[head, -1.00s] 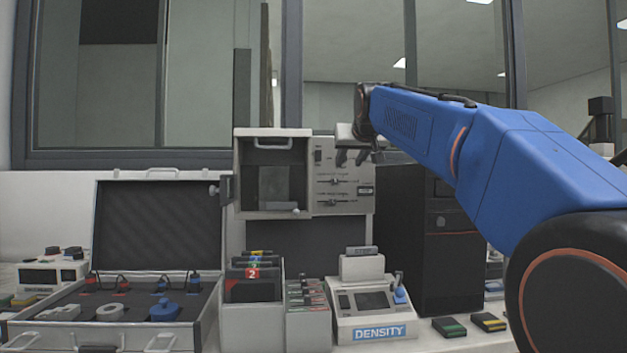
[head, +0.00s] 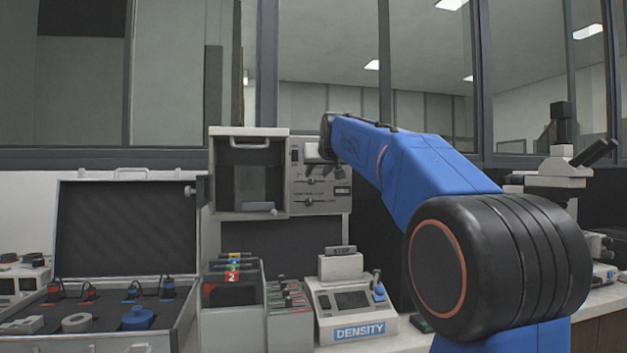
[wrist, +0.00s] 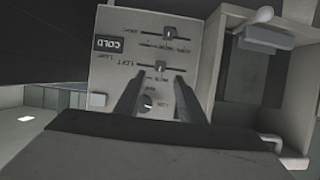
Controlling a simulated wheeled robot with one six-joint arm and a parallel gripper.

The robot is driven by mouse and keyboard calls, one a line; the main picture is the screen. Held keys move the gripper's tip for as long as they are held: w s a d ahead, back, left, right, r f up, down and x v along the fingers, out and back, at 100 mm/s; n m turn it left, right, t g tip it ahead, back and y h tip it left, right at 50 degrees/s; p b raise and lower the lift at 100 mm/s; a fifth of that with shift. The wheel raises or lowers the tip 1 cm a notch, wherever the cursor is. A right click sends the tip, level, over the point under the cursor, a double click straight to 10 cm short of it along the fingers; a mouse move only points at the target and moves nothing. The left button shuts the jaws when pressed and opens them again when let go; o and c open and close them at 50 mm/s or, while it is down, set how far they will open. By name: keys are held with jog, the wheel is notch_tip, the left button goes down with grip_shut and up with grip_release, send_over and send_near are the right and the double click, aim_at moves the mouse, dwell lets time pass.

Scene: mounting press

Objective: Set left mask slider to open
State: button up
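The mounting press (head: 215,170) is a pale box with a dark opening and a control panel (head: 335,200) on its right. The wrist view shows the panel upside down. The slider (wrist: 161,65) there has a small print that appears to include "LEFT"; its knob sits around mid-track. In the head view it is the upper slider (head: 310,181). My gripper (wrist: 160,76) is open and empty, its two dark fingers spread in front of the panel, tips just short of the knob in the picture and one on either side. Contact cannot be told. In the head view my gripper (head: 324,175) is partly hidden by my arm.
Below stand a density meter (head: 350,305), cassette boxes (head: 232,325) and an open case (head: 125,230). A microscope (head: 560,170) stands right.

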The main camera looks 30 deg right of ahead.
aim_at(313, 180)
jog(key=shift+x, duration=3.15)
jog(key=shift+c, duration=0.6)
